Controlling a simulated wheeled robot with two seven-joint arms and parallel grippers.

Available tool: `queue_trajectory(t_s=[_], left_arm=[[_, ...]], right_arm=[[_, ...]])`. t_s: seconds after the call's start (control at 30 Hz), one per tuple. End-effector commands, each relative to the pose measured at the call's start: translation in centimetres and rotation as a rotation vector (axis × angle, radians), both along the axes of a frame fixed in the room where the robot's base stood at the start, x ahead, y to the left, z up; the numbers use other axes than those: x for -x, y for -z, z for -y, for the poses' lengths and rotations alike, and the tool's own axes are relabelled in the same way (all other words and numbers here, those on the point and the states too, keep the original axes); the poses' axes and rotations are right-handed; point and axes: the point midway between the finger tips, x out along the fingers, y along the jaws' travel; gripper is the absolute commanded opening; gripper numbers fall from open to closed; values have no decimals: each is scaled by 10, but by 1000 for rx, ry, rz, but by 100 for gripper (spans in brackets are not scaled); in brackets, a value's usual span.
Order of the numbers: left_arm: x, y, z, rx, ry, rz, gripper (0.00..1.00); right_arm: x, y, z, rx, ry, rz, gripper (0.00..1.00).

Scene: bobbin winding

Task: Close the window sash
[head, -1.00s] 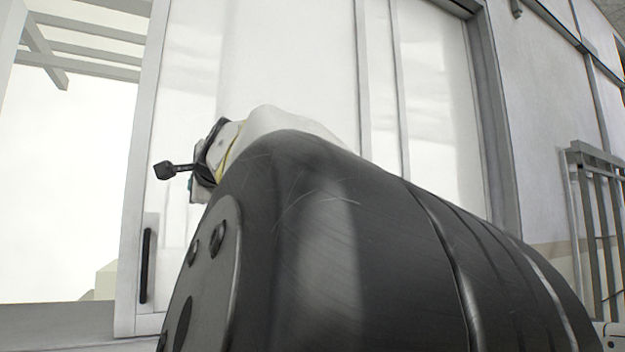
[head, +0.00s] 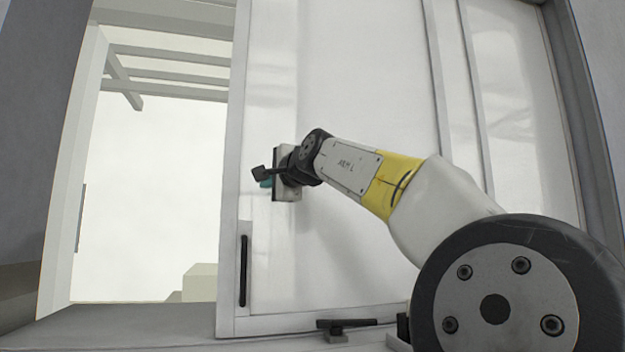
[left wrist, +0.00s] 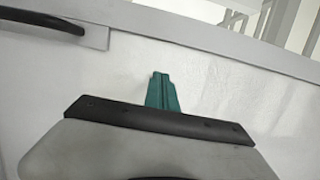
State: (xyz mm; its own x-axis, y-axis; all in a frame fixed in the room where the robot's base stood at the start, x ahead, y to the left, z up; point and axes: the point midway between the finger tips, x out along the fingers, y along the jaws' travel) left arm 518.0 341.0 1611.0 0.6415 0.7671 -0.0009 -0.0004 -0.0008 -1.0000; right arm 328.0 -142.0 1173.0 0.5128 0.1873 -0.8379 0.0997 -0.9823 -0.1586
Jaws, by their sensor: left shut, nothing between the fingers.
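The window sash (head: 365,90) is a pale glazed panel in a white frame, standing partly open. A wide gap lies between its left stile and the left window jamb (head: 68,200). A dark vertical handle (head: 243,270) is on the stile, and it shows at the top left of the left wrist view (left wrist: 40,18). My left gripper (head: 266,182) is in front of the glass, just right of the stile and above the handle. Its teal fingertips (left wrist: 162,92) are together and empty; whether they touch the sash I cannot tell. My right gripper is not in view.
A dark bar on a small grey base (head: 346,325) sits at the sill below the sash. Pale beams (head: 165,70) and a bright sky show through the opening. A pale block (head: 199,283) stands outside beyond the sill. The gap is clear.

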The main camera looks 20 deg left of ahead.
Motion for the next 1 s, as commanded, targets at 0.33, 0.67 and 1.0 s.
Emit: queue_trajectory(t_s=[0.33, 0.67, 1.0], left_arm=[[13, 0, -38, 1, 2, 2, 0], [16, 0, -41, -2, 2, 1, 0], [25, 0, -55, 1, 2, 2, 0]], right_arm=[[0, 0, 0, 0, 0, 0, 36], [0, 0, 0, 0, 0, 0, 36], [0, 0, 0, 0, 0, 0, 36]])
